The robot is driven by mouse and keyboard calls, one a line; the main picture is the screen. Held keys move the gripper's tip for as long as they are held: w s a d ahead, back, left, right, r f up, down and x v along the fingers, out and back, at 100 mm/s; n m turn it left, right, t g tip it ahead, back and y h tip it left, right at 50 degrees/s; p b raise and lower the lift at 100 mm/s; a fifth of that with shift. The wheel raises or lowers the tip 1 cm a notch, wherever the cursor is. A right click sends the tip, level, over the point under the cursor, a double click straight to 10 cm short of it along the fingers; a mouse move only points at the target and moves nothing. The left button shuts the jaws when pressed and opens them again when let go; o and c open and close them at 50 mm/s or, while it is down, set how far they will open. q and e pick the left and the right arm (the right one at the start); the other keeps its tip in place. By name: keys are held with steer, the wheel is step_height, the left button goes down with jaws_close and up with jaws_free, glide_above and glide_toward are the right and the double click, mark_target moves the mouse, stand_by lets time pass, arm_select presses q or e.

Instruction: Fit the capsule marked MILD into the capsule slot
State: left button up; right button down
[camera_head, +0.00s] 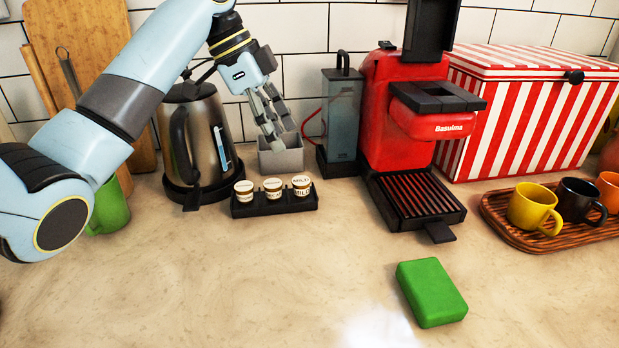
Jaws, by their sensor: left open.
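The capsule marked MILD (302,186) sits at the right end of a black holder (275,209), beside two other capsules, the middle one (273,188) and the left one (244,191). My left gripper (276,142) is open and points down, behind and above the holder, in front of or over a grey box (291,158). It appears empty and apart from the capsules. The red coffee machine (395,120) stands to the right with its dark top lid (432,30) raised. The inside of its capsule slot cannot be made out. My right gripper is not in view.
A steel kettle (211,130) stands left of the holder, with a green mug (108,210) further left. A dark water tank (341,118) adjoins the machine. A striped box (530,115) and a wooden mug tray (520,236) are right. A green block (431,292) lies in front; the front left counter is clear.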

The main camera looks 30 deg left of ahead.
arm_select(q)
glide_above(299, 180)
steer(key=a, duration=0.1)
steer(key=f, duration=0.4)
steer(key=shift+s+a+f, duration=0.15)
steer(key=shift+s+f, duration=0.1)
steer(key=shift+s, duration=0.1)
steer(key=shift+s+a+b+x, duration=0.1)
steer(key=shift+a+b+x, duration=0.1)
steer(key=shift+x, duration=1.15)
steer(key=shift+s+a+b+x, duration=0.1)
steer(key=shift+a+x, duration=0.05)
steer(key=shift+x, duration=1.2)
steer(key=shift+f, duration=0.15)
steer(key=c, duration=0.9)
